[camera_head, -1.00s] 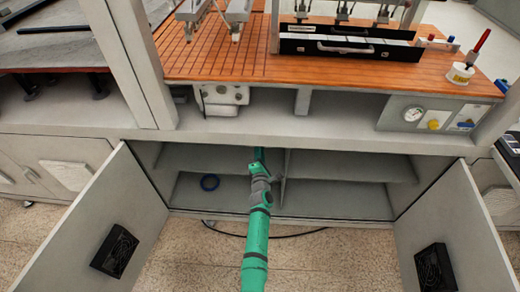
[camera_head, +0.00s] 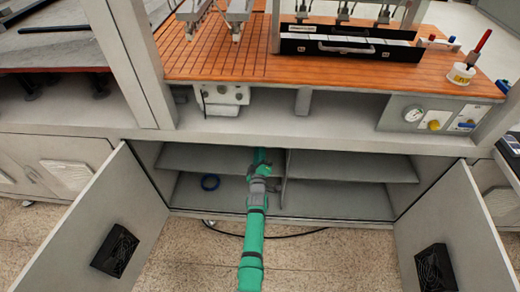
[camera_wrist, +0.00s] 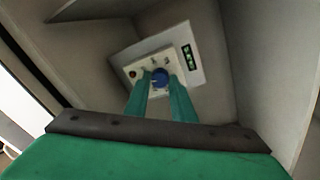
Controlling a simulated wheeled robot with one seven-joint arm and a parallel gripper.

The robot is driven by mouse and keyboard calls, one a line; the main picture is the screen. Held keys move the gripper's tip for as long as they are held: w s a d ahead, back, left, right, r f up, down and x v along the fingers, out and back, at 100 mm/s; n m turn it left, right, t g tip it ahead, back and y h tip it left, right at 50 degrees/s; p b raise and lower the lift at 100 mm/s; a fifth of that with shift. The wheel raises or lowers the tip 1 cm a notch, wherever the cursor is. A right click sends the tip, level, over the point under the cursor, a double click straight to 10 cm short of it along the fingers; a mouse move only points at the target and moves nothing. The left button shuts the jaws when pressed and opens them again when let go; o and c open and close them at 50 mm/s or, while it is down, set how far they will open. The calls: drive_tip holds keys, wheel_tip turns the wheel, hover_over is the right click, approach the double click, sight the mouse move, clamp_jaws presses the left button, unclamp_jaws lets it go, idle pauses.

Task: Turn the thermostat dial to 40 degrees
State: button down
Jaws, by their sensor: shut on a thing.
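The thermostat dial (camera_wrist: 160,78) is a round blue knob on a pale panel (camera_wrist: 188,44) inside the cabinet. It shows in the wrist view only. My gripper (camera_wrist: 160,84) is shut on the dial, with one green finger on each side of it. A small dark display with green marks (camera_wrist: 188,57) sits on the panel to the right of the dial; its reading is too small to tell. The dial's scale is also too small to read. In the head view my green arm reaches into the open cabinet and hides the dial and panel.
Two open cabinet doors (camera_head: 100,215) flank my arm, each with a black vented box on it. Shelves (camera_head: 350,168) lie to the right of a middle divider. The worktop edge (camera_head: 300,140) runs above the opening.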

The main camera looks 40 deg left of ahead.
drive_tip(key=shift+s+f+m+h, duration=0.1)
drive_tip(key=shift+m+h, duration=0.05)
drive_tip(key=shift+m, duration=1.1)
drive_tip(key=shift+s+m+h, duration=0.1)
drive_tip(key=shift+m+h, duration=0.05)
drive_tip(key=shift+m, duration=1.1)
drive_tip(key=shift+w, duration=0.1)
drive_tip(key=c, duration=1.5)
unclamp_jaws()
drive_tip(key=shift+w, duration=0.1)
drive_tip(key=shift+t, duration=0.3)
drive_tip(key=v, duration=1)
drive_tip(key=shift+s+d, duration=0.2)
drive_tip(key=shift+s, duration=0.15)
